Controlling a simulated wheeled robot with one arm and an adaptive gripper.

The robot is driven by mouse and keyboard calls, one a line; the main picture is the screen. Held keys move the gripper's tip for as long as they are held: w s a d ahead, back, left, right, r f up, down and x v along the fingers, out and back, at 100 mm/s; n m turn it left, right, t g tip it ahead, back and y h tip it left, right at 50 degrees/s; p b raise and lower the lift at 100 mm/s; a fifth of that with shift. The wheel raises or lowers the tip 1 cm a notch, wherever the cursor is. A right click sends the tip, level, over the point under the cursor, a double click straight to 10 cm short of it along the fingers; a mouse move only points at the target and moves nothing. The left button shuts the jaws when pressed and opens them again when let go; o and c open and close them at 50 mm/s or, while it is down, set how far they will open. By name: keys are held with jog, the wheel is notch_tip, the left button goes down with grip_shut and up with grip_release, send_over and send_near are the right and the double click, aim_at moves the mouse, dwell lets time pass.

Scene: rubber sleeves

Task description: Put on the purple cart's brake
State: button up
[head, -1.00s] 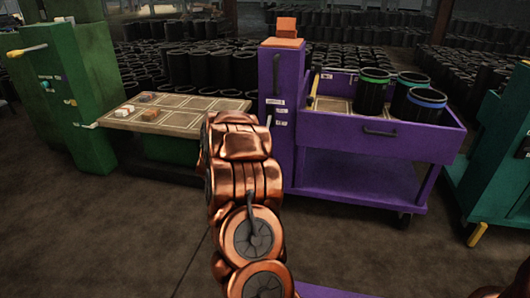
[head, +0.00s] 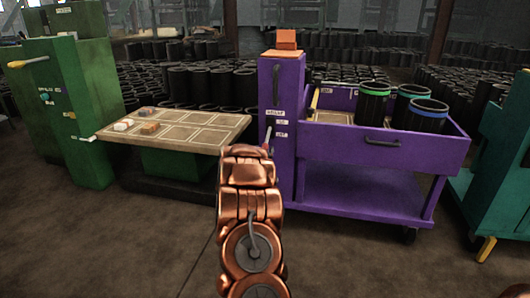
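The purple cart (head: 365,200) stands right of centre, with a tray on top, a lower shelf and dark casters. A tall purple column (head: 290,90) at its left end carries several small white labels, a slim dark upright handle and an orange block on top. A thin light lever with a reddish tip (head: 268,138) shows low on the column's left side, just above my arm; I cannot tell if it is the brake. My copper arm rises from the bottom centre in front of the column. My gripper is not visible, hidden beyond the arm or out of sight.
Black sleeves with green and blue rims (head: 419,115) stand in the cart's tray. A table (head: 190,143) with small blocks and a green machine (head: 72,110) are at left. A teal cabinet (head: 500,170) is close on the right. Open floor lies in front.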

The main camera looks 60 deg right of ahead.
jog(key=shift+w+d+f, duration=0.1)
jog(key=shift+d+f, duration=0.1)
jog(key=shift+d, duration=0.3)
jog(key=shift+w+d+r+b, duration=0.15)
jog(key=shift+w+d+b, duration=0.15)
jog(key=shift+d, duration=0.4)
jog(key=shift+s, duration=0.1)
grip_shut()
